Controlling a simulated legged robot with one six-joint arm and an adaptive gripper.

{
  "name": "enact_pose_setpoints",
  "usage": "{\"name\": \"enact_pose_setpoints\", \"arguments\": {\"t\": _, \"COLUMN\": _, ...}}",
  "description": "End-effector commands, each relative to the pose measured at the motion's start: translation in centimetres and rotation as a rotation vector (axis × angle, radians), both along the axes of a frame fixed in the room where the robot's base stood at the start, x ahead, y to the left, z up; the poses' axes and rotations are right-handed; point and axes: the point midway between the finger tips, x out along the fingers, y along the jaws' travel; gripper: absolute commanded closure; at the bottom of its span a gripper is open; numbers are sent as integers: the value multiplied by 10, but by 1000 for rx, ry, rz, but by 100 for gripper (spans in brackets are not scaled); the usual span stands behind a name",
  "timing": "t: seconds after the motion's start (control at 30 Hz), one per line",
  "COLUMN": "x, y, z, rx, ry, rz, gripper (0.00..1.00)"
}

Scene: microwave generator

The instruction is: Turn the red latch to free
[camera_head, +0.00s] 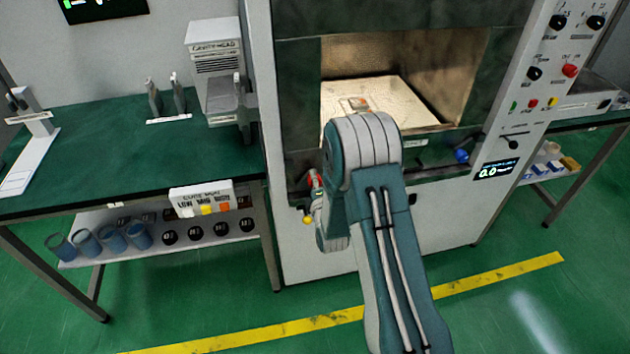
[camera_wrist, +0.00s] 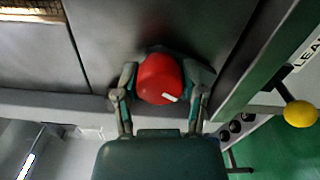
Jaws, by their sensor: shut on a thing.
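The red latch (camera_wrist: 158,80) is a round red knob with a small white mark, on the dark front panel of the microwave generator. It fills the space between the two fingers of my gripper (camera_wrist: 160,100) in the wrist view, one finger on each side of it. In the head view a bit of the red latch (camera_head: 315,180) shows left of my arm, below the open chamber. My gripper (camera_head: 318,205) is mostly hidden behind my arm there. The white mark points down and to the right in the wrist view.
A yellow ball-ended lever (camera_wrist: 300,113) sticks out close to the right of my gripper. The chamber (camera_head: 440,105) stands open with a small item on its light floor. A blue knob (camera_head: 461,156) is to the right. A green-topped bench (camera_head: 100,160) stands on the left.

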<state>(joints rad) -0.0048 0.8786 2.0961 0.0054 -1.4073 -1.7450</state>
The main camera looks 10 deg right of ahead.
Motion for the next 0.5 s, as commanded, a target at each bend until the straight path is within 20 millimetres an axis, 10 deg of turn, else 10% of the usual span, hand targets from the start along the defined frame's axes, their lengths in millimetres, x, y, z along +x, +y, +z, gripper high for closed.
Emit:
{"name": "enact_pose_setpoints", "arguments": {"t": 0.07, "x": -2, "y": 3, "z": -5, "rx": -1, "ry": 14, "rz": 9, "gripper": 94}}
{"name": "enact_pose_setpoints", "arguments": {"t": 0.1, "x": -2, "y": 3, "z": -5, "rx": -1, "ry": 14, "rz": 9, "gripper": 42}}
{"name": "enact_pose_setpoints", "arguments": {"t": 0.17, "x": -2, "y": 3, "z": -5, "rx": -1, "ry": 14, "rz": 9, "gripper": 15}}
{"name": "enact_pose_setpoints", "arguments": {"t": 0.5, "x": -1, "y": 0, "z": -2, "rx": 1, "ry": 7, "rz": 3, "gripper": 12}}
